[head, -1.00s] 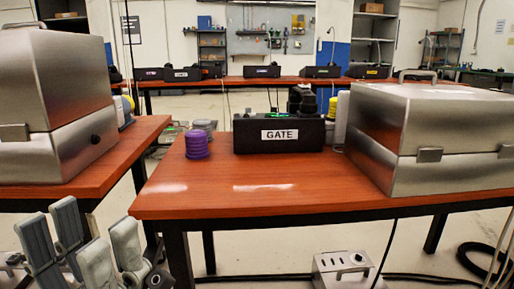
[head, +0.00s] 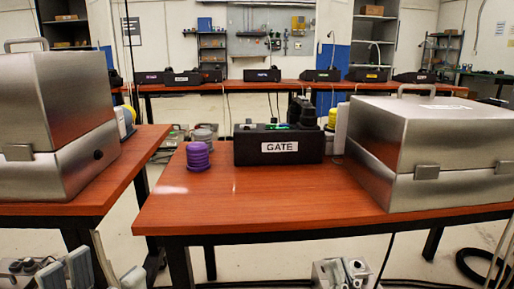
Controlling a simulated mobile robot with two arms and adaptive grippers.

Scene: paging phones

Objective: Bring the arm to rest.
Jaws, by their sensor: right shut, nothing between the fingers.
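My right gripper (head: 95,268) shows only in part at the lower left of the head view, low in front of the gap between the two near tables. The bottom edge of the picture cuts it off. Its grey fingers are shut with nothing held, and they touch neither table. My left gripper is not in view. A black paging phone labelled GATE (head: 278,147) stands on the near right table (head: 290,203), well away from the gripper.
A purple ribbed cylinder (head: 198,156) stands left of the phone. Large metal cases sit on the right (head: 430,150) and left (head: 60,120) tables. A grey box (head: 340,273) is on the floor. More phones line the back table (head: 215,88).

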